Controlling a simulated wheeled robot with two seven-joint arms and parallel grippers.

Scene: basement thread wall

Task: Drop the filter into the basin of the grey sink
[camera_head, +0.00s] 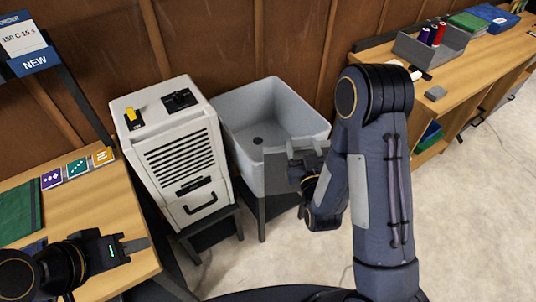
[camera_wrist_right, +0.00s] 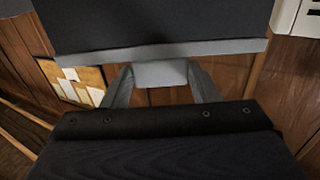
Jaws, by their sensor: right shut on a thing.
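The filter (camera_head: 280,172) is a flat grey panel in my right gripper (camera_head: 293,168), seen in front of the sink's front right part. In the right wrist view, the filter (camera_wrist_right: 160,28) is a dark sheet with a grey edge, and the fingers (camera_wrist_right: 160,80) close on its grey tab. The grey sink (camera_head: 232,103) is a deep open basin with a dark drain at the bottom. I cannot tell whether the filter is over the basin or in front of it. My left gripper (camera_head: 136,246) is over the wooden table at lower left, away from the sink.
A white dehumidifier-like machine (camera_head: 178,150) stands on a dark stand directly left of the sink. A wooden table (camera_head: 95,215) with coloured cards is at the left. A wooden bench (camera_head: 470,75) with a grey tray and spools is at the right. Wooden panelling is behind.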

